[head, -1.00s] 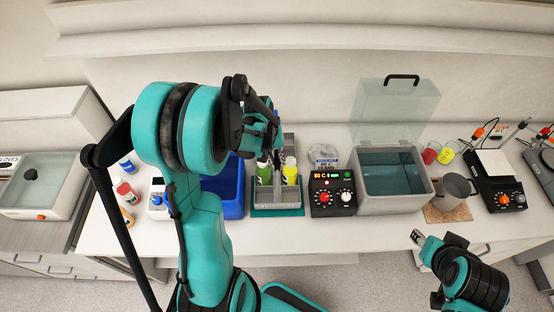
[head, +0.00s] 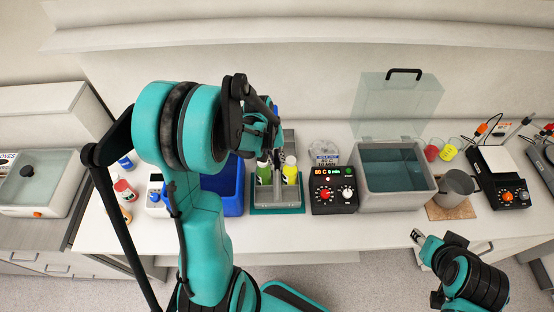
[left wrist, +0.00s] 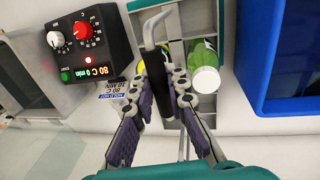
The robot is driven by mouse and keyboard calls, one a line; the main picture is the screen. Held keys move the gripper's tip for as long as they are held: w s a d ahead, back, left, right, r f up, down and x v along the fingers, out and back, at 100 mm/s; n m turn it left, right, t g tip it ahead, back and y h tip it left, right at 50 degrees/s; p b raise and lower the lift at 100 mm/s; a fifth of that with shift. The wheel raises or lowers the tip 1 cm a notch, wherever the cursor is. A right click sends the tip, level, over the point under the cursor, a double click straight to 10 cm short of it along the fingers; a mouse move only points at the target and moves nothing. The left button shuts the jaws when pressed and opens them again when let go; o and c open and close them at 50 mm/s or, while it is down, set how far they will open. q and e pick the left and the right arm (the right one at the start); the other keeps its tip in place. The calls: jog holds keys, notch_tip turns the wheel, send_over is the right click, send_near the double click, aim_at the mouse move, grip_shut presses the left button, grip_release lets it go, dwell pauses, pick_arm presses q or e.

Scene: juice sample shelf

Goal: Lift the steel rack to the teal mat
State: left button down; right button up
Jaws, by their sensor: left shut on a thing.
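The grey steel rack (head: 276,201) stands over the teal mat (head: 299,210), whose edges show around it. It holds a green bottle and a yellow bottle (head: 290,172). In the left wrist view the rack's bent metal handle (left wrist: 152,26) has a black grip, and my left gripper (left wrist: 158,82) is shut on that grip. The green bottle (left wrist: 205,65) stands in a compartment beside the fingers. In the head view my left arm hides part of the rack and the fingers. My right gripper (head: 418,237) is at the front right, away from the rack; its jaw opening is unclear.
A blue bin (head: 233,190) stands close left of the mat. A black control box (head: 333,192) with dials stands close right. Beyond it is a grey water bath (head: 397,190) with its clear lid raised. The counter's front strip is clear.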

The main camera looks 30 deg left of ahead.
dwell(0.3)
pick_arm(q)
jog(key=c, duration=1.4)
grip_release()
jog(key=r, duration=0.4)
jog(key=s+a+r, duration=0.1)
jog(key=r, duration=0.2)
jog(key=a+r, duration=0.1)
jog(key=r, duration=0.3)
jog(key=shift+s+r, duration=0.2)
jog(key=shift+r, duration=0.15)
jog(key=shift+d, duration=0.1)
